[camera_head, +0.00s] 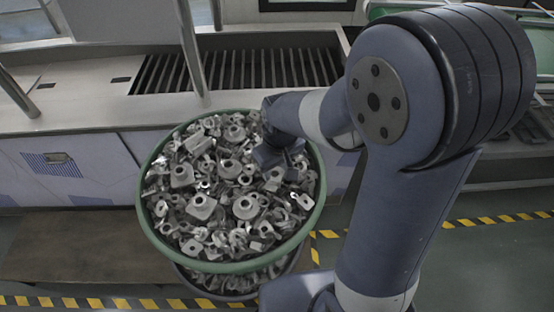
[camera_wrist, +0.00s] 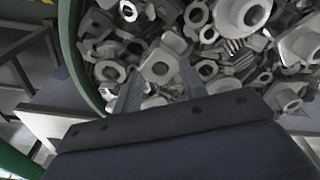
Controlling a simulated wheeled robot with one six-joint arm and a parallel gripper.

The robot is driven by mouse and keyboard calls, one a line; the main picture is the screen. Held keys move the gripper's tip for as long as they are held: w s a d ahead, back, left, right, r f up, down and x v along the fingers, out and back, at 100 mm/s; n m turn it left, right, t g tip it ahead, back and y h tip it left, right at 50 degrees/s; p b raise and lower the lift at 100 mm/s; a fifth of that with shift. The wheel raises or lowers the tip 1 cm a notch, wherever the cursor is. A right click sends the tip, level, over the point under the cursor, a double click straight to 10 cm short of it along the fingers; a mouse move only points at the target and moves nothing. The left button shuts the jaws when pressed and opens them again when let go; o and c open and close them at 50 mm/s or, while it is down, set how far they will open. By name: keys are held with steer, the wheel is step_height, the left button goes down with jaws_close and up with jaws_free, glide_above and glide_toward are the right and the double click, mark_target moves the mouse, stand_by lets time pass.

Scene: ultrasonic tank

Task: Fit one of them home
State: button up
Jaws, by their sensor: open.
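Many loose grey metal parts (camera_head: 201,207), several with flanges and round holes, fill a round green-rimmed basket (camera_head: 147,225). The wrist view shows the metal parts (camera_wrist: 160,68) close up, with the basket's green rim (camera_wrist: 69,30) on the left. My gripper (camera_wrist: 156,82) is open, its two thin fingers apart and pointing down at the pile. I see nothing held between them, though whether they touch a part cannot be told. In the head view my gripper (camera_head: 274,156) is over the right side of the pile, partly hidden by my arm.
Behind the basket is a metal bench (camera_head: 70,107) with a sunken slotted grate (camera_head: 235,70). Metal posts (camera_head: 190,45) rise at its front and left. Yellow-black striped tape (camera_head: 500,219) marks the floor. A brown board (camera_head: 75,245) lies to the left.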

step_height(320, 180, up, 10)
steer(key=s, duration=0.1)
steer(key=shift+d+r, duration=0.2)
steer(key=shift+d, duration=0.1)
steer(key=shift+f, duration=0.1)
stand_by(0.4)
steer(key=f, duration=0.7)
steer(key=w+f, duration=0.1)
steer(key=f, duration=0.2)
steer(key=shift+a+f, duration=0.25)
steer(key=shift+a, duration=0.05)
steer(key=shift+r, duration=0.25)
steer(key=shift+f, duration=0.1)
